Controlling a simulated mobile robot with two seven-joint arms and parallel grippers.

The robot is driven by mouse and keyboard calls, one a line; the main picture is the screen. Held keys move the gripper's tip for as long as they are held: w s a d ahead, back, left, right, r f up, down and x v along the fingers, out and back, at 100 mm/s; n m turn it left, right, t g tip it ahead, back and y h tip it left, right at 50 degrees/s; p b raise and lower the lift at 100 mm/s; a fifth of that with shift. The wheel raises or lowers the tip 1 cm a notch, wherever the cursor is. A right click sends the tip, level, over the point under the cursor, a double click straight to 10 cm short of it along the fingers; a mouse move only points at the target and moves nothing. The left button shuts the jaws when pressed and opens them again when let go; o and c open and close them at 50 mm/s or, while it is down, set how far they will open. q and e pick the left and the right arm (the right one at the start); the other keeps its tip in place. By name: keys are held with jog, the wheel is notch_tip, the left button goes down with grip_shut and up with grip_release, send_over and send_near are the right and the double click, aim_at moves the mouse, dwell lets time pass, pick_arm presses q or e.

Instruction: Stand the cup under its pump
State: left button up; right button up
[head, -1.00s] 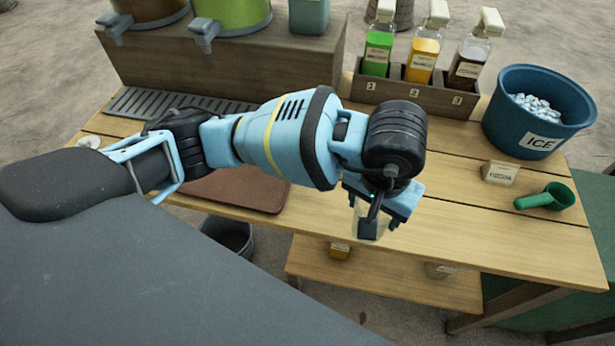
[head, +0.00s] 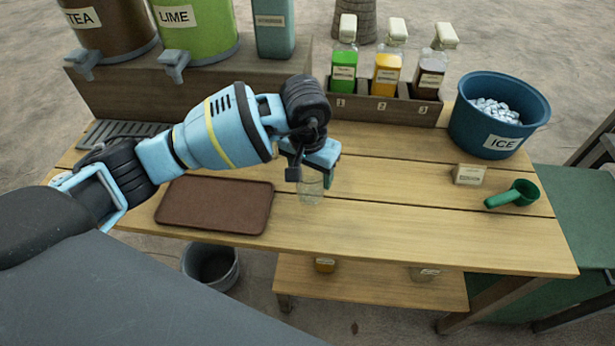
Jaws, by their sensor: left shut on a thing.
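My left gripper (head: 311,172) is shut on a clear cup (head: 311,190), held upright over the middle of the wooden table (head: 400,210). I cannot tell whether the cup's base touches the table. The gripper hides part of its rim. Three pump bottles stand in a brown rack at the back: a green one (head: 344,66) at slot 1, an orange one (head: 387,72) at slot 2 and a dark brown one (head: 431,76) at slot 3. The cup is in front of the rack and a little left of it. My right gripper is not in view.
A brown tray (head: 215,204) lies left of the cup. TEA (head: 110,40) and LIME (head: 195,38) dispensers stand at the back left.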

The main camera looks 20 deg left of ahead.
pick_arm(q)
jog(key=shift+w+a, duration=0.15)
jog(key=shift+a, duration=0.05)
jog(key=f, duration=0.2)
jog(key=shift+w+a+f, duration=0.2)
jog(key=shift+a+f, duration=0.15)
jog(key=shift+f, duration=0.45)
jog(key=shift+f, duration=0.1)
jog(key=shift+f, duration=0.15)
jog(key=o, duration=1)
jog(key=shift+c, duration=0.2)
notch_tip(320, 180, up, 12)
jog(key=s, duration=0.1)
jog(key=shift+s+r+p, duration=0.2)
jog(key=shift+r+p, duration=0.05)
jog(key=shift+p, duration=0.1)
